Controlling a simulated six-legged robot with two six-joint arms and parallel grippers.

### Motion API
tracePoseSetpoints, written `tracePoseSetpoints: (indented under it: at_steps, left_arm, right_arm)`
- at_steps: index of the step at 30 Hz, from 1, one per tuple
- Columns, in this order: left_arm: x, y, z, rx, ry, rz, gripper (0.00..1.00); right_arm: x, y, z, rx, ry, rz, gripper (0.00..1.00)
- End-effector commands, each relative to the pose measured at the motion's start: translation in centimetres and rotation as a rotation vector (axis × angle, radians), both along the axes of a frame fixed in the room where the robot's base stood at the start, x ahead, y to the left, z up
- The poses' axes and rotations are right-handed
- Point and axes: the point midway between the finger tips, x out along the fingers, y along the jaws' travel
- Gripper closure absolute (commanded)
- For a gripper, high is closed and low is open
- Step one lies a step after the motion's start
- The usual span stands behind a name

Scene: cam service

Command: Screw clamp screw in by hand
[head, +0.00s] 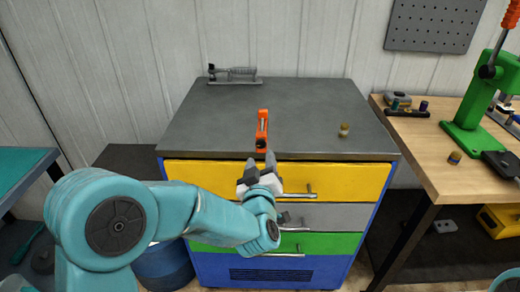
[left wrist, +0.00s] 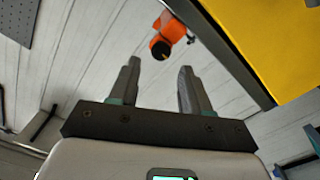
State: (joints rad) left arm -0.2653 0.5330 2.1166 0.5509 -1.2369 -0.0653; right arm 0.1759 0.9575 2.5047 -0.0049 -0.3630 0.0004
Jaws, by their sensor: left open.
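An orange clamp-like part (head: 262,130) stands at the front edge of the grey cabinet top. In the left wrist view the orange part (left wrist: 172,27) has a round black end (left wrist: 160,49), perhaps the clamp screw's head. My left gripper (head: 260,166) is open and empty, just in front of and below the orange part, by the yellow drawer. In the left wrist view the orange part lies beyond the gap between my left fingertips (left wrist: 160,68), apart from them. The screw's thread cannot be made out. My right gripper is not in view.
The grey cabinet top (head: 300,105) carries a metal toggle-like tool (head: 235,75) at the back left and a small brass piece (head: 343,129) at the right. A wooden bench (head: 425,140) with a green press (head: 475,125) stands at the right. Drawer handles (head: 300,195) stick out below.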

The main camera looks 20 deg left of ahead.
Motion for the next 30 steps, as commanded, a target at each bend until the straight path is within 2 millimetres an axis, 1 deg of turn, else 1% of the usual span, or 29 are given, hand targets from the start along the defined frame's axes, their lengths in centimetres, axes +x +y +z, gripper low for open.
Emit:
tracePoseSetpoints:
  at_steps: [1,19,27,30]
  left_arm:
    - [0.4,0.2,0.2,0.0,0.0,0.001,0.52]
    - [5.1,1.8,0.2,0.001,0.002,0.0,0.52]
    - [5.3,1.8,-0.2,0.0,-0.001,0.0,0.52]
    - [5.3,1.8,-0.1,0.0,0.0,-0.001,0.52]
  right_arm:
    - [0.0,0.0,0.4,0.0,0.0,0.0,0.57]
    - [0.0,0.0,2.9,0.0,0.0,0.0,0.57]
    - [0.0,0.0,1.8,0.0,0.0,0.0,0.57]
    - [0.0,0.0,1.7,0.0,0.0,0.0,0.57]
